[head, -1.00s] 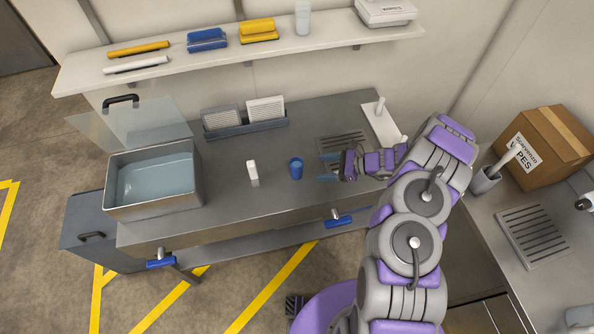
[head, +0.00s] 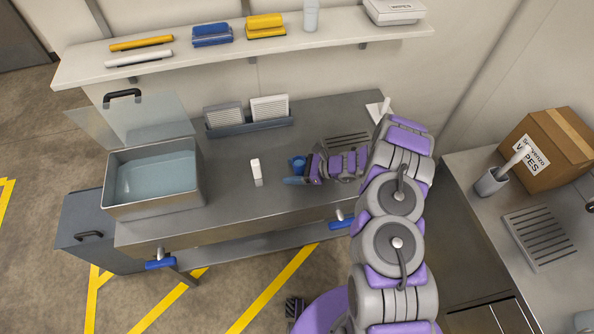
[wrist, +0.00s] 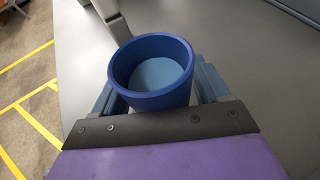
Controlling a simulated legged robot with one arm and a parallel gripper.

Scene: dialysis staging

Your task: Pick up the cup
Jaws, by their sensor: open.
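The blue cup (head: 298,163) stands upright on the steel counter (head: 230,180), partly hidden by my gripper in the head view. In the wrist view the cup (wrist: 151,75) shows its round rim and a lighter blue inside. My gripper (head: 293,172) is open, low over the counter. In the wrist view one blue finger lies on each side of the cup, so the cup sits between the fingers of my gripper (wrist: 155,88). I cannot tell whether either finger touches it.
A small white bottle (head: 256,172) stands just left of the cup. A water-filled steel basin (head: 203,190) with a raised clear lid is further left. A file rack (head: 247,127) stands behind, below a wall shelf (head: 215,61). A drain grate lies behind my arm.

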